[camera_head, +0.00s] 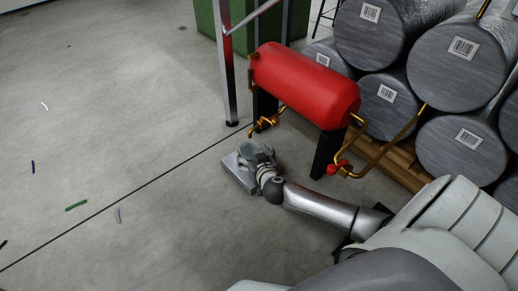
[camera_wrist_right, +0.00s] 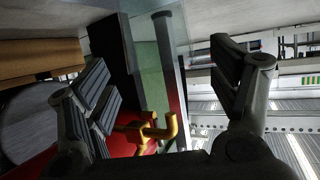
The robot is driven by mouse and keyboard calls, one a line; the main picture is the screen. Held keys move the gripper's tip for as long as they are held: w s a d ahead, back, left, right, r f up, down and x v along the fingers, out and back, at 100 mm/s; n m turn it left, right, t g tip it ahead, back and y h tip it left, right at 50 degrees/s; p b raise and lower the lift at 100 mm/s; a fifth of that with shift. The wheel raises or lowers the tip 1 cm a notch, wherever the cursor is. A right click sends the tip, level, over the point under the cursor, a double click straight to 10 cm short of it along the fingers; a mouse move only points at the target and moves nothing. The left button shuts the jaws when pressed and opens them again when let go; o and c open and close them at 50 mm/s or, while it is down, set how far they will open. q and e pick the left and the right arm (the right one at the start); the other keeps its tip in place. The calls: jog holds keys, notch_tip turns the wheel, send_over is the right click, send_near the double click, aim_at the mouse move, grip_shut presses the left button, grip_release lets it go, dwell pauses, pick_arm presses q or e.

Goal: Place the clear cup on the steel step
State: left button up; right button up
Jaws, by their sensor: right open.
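My right gripper (camera_head: 246,166) is low over the concrete floor in the head view, just left of the red tank's stand. In the right wrist view its two fingers stand wide apart, and the gripper (camera_wrist_right: 162,85) is open with nothing held between them. A pale greenish patch (camera_wrist_right: 146,60) shows behind the gap between the fingers; I cannot tell what it is. My left gripper is not in view.
A red tank (camera_head: 305,84) on dark legs, with brass pipes (camera_head: 385,150), stands close beside my right arm. Large grey wrapped rolls (camera_head: 450,65) are stacked at right. A metal post (camera_head: 228,70) and green box (camera_head: 205,20) stand behind. The left floor is mostly clear, with small scraps.

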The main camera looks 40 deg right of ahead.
jog(key=p+v, duration=0.3)
jog(key=v, duration=0.4)
jog(key=shift+s, duration=0.25)
jog(key=shift+a+r, duration=0.1)
jog(key=shift+r, duration=0.05)
